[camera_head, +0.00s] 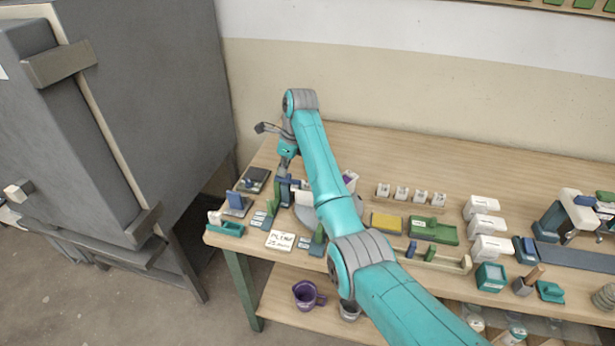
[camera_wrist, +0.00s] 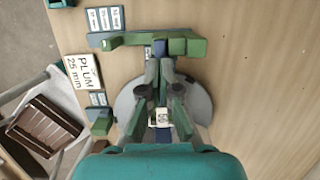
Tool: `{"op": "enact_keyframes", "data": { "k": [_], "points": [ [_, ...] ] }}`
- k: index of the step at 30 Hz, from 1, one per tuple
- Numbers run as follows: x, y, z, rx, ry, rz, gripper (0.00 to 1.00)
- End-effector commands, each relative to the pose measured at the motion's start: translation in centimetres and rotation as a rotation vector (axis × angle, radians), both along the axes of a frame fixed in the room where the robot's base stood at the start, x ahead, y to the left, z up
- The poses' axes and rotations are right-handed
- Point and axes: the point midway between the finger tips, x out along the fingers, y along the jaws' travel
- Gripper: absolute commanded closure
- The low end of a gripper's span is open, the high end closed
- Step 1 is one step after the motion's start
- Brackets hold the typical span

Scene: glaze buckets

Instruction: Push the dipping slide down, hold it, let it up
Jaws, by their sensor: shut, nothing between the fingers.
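My gripper (camera_head: 287,168) points down over the left part of the wooden bench, its fingers together and empty. In the wrist view my gripper (camera_wrist: 159,62) has its tips at a small blue block, which I take to be part of the dipping slide (camera_wrist: 160,47). The tips look at or just above this block; I cannot tell whether they touch. In the head view the blue slide (camera_head: 284,190) stands just under the fingertips, partly hidden. A grey round shape (camera_wrist: 128,101) lies below the fingers in the wrist view.
A green bar (camera_wrist: 125,40) runs beside the slide. A dark flat device (camera_head: 255,179) is at the left. My arm hides part of the bench. A purple jug (camera_head: 308,295) stands on the lower shelf.

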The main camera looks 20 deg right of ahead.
Motion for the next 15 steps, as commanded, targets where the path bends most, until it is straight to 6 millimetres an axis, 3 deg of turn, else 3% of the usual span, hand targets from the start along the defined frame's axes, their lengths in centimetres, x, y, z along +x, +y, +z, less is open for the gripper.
{"op": "enact_keyframes", "data": {
  "k": [15],
  "points": [
    [-0.04, 0.00, 0.24, 0.000, 0.001, 0.000, 1.00]
  ]
}}
